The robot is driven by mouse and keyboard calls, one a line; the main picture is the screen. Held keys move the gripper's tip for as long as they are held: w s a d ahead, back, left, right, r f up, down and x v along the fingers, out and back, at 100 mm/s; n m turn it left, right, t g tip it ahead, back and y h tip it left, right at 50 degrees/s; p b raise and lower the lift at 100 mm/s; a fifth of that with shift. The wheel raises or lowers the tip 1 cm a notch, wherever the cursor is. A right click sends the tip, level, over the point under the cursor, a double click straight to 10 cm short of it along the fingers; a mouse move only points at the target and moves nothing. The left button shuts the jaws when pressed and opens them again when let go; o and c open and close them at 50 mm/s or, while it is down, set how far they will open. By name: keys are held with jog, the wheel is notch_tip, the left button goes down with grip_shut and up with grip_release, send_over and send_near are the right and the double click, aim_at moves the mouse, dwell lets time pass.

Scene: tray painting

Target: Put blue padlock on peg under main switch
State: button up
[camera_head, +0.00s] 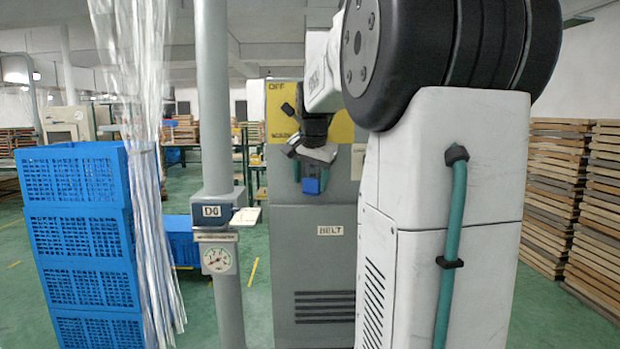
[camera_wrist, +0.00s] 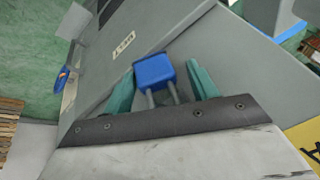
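The blue padlock (camera_head: 311,186) is at the front of the grey cabinet (camera_head: 312,265), below the yellow switch plate (camera_head: 280,101) marked OFF. In the wrist view the padlock (camera_wrist: 155,72) has its body away from my palm and its two grey shackle legs toward it. My gripper (camera_head: 312,173) points down over it. The teal fingers (camera_wrist: 162,70) stand apart on either side of the padlock, with a visible gap at the right finger. The peg is hidden, and I cannot tell whether the shackle is around it. My arm covers part of the switch plate.
A grey post (camera_head: 213,120) with a gauge (camera_head: 217,259) stands left of the cabinet. Clear plastic strips (camera_head: 140,150) hang beside stacked blue crates (camera_head: 80,235). Wooden trays (camera_head: 585,190) are stacked at right.

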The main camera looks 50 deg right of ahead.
jog(key=shift+w+r, duration=0.15)
jog(key=shift+w, duration=0.05)
